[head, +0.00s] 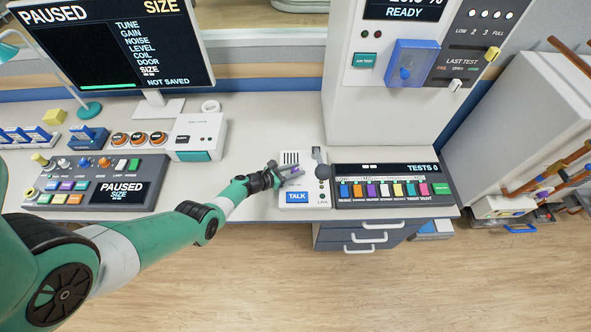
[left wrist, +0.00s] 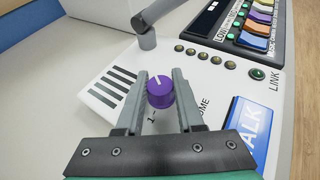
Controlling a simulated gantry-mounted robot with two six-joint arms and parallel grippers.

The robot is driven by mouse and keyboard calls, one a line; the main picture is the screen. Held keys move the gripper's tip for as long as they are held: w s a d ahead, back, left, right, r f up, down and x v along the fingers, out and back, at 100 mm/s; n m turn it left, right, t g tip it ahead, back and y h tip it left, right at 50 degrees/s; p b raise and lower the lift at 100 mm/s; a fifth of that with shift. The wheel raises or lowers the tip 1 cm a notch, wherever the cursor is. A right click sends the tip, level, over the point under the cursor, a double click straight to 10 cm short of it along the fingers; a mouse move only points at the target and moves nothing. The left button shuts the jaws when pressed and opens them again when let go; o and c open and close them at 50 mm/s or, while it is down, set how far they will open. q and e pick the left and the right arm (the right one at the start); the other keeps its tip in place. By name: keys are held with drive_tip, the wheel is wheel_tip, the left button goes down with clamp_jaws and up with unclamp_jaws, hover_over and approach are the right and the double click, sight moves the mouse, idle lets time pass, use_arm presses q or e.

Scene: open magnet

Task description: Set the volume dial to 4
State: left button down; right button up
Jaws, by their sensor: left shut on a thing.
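The volume dial is a small purple knob with a white line on its top, and it shows between my fingers in the left wrist view (left wrist: 160,92). It sits on the white intercom panel (head: 317,206), beside a dark slotted grille and a blue TALK button (head: 297,197). My left gripper (head: 283,171) reaches in from the left and is shut on the dial, one finger on each side (left wrist: 161,102). A numeral that looks like 1 and the letters "UME" show by the dial. The rest of the scale is hidden by the fingers. My right gripper is not in view.
A grey microphone (head: 322,172) on a stalk stands just right of the dial. A panel with several coloured buttons (head: 385,190) lies farther right. A control console (head: 95,183) and a white box (head: 196,135) are to the left.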

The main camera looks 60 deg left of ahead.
use_arm(q)
drive_tip(key=m+h+b, duration=0.2)
drive_tip(key=h, duration=0.1)
drive_tip(key=shift+a+f+m, duration=0.1)
drive_tip(key=shift+f+m, duration=0.1)
drive_tip(key=shift+m, duration=0.1)
drive_tip(key=shift+r+m+h+b, duration=0.15)
drive_tip(key=shift+m+h+b, duration=0.2)
drive_tip(key=shift+b, duration=0.25)
drive_tip(key=c, duration=0.5)
unclamp_jaws()
drive_tip(key=shift+c, duration=0.2)
drive_tip(key=shift+r, duration=0.1)
